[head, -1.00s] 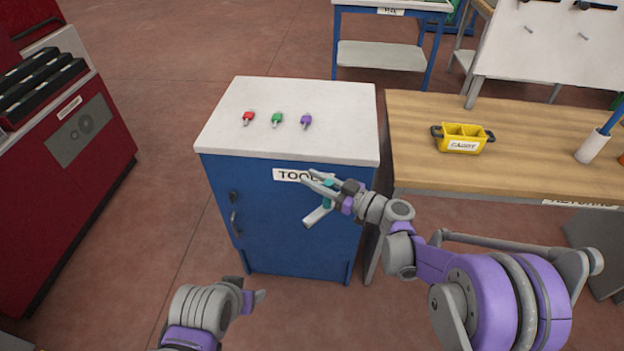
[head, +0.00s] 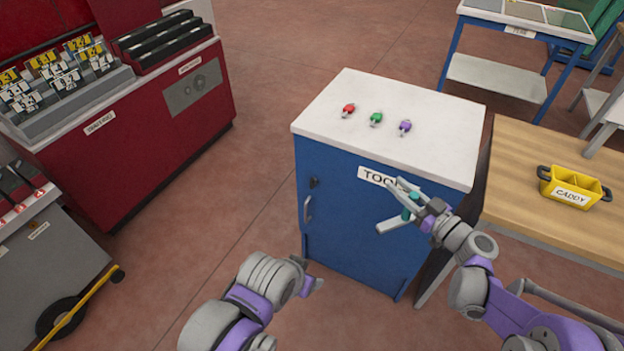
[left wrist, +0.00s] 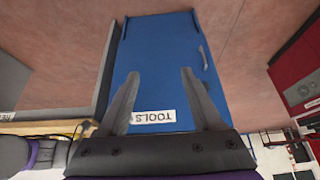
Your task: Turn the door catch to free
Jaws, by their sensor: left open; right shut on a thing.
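The blue cabinet (head: 350,220) has a TOOLS label (head: 376,176) on its front and its door is shut. A small dark door catch (head: 314,183) sits at the door's upper left, above the grey handle (head: 308,209). My right gripper (head: 397,208) is in front of the cabinet, right of the catch, shut on a small teal thing (head: 408,213) mostly hidden by the fingers. My left gripper (head: 312,287) is low in front of the cabinet, apart from it.
Red, green and purple keys (head: 376,119) lie on the white cabinet top (head: 440,105). A wooden bench (head: 520,190) with a yellow caddy (head: 573,188) stands close at right. A red machine (head: 140,140) stands at left, with clear floor (head: 260,150) between it and the cabinet.

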